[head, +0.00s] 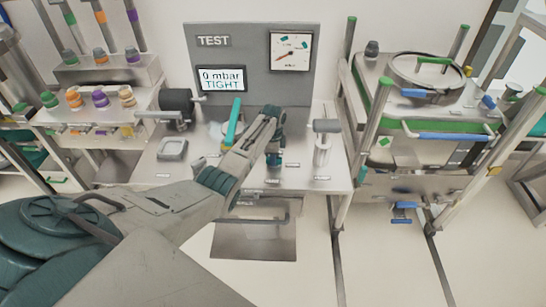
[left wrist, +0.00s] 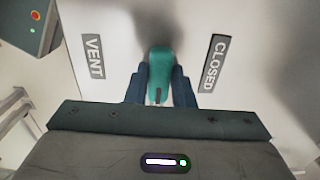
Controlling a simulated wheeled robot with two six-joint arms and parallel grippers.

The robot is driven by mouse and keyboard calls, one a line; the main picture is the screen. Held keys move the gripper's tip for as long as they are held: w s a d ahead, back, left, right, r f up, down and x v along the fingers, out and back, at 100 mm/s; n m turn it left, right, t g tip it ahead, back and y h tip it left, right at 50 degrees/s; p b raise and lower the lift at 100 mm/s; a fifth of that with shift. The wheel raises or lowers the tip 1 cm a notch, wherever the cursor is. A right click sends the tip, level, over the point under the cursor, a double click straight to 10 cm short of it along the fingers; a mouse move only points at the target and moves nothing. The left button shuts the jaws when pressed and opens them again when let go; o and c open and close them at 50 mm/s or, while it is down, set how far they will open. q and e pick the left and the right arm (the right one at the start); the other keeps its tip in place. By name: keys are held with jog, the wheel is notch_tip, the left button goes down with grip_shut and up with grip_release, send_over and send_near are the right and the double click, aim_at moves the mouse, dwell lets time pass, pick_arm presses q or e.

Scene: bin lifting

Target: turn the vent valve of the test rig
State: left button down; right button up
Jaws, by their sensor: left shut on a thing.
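The test rig has a grey panel (head: 255,85) marked TEST above a metal bench top. My left gripper (head: 274,150) reaches down to the bench top. In the left wrist view its two dark fingers (left wrist: 160,88) are shut on a teal valve handle (left wrist: 160,62). The handle lies between a VENT label (left wrist: 94,57) on the left and a CLOSED label (left wrist: 213,62) on the right. In the head view the gripper hides most of this valve. The rig's display (head: 221,78) reads 0 mbar TIGHT. My right gripper is not in view.
Another teal lever (head: 233,122) stands upright just left of my gripper. A black cylinder (head: 177,102) lies farther left, and a metal post with a grey top (head: 325,127) stands right. Racks flank the bench.

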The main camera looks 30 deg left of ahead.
pick_arm(q)
jog(key=shift+w+r, duration=0.1)
jog(key=shift+r, duration=0.1)
jog(key=c, duration=1.3)
grip_release()
jog(key=shift+c, duration=0.2)
jog(key=shift+o, duration=0.5)
jog(key=shift+f, duration=0.1)
notch_tip(320, 180, up, 11)
jog(key=b, duration=0.3)
jog(key=shift+f, duration=0.15)
